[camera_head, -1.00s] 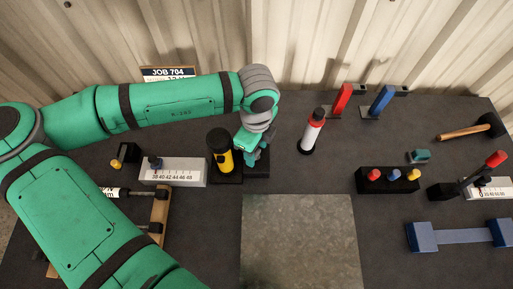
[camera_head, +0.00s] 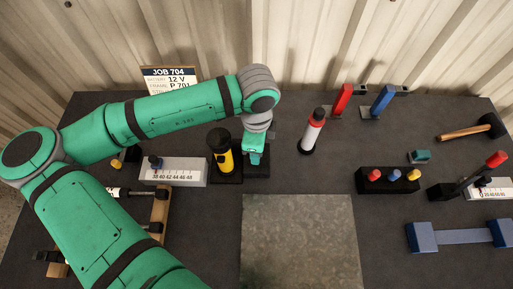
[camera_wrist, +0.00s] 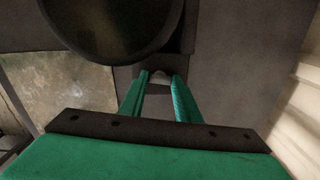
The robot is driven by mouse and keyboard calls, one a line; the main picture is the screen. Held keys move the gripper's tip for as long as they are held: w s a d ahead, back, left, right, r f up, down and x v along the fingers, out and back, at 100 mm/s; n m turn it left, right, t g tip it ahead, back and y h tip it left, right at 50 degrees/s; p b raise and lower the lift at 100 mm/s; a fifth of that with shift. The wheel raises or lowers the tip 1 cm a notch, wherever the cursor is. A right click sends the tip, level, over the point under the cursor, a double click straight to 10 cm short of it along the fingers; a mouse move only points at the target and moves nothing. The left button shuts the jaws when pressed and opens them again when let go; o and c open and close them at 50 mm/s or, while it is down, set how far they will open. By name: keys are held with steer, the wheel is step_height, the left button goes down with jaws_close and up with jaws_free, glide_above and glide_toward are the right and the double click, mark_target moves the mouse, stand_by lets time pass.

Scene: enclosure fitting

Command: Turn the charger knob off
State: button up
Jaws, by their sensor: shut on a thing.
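The charger (camera_head: 262,171) is a dark box at the back middle of the bench, with a yellow and black cylinder (camera_head: 224,157) standing upright at its left. My gripper (camera_head: 254,158) points down over the charger's right part. In the wrist view, the green fingers (camera_wrist: 160,78) are close together on a small dark piece, which I take to be the charger knob (camera_wrist: 158,73). The knob is mostly hidden by the fingers, and its setting cannot be read. The cylinder is a large dark round shape (camera_wrist: 110,25) close beside the fingers.
A white scale block (camera_head: 173,174) stands left of the cylinder. A red and white bottle-like item (camera_head: 312,132) stands to the right of my gripper. A grey metal plate (camera_head: 300,240) lies clear in front. A black block with coloured knobs (camera_head: 388,183) is farther right.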

steer(key=shift+n, duration=0.9)
steer(key=o, duration=1)
steer(key=shift+o, duration=0.2)
steer(key=shift+w, duration=0.1)
steer(key=shift+r, duration=0.35)
step_height(320, 180, up, 10)
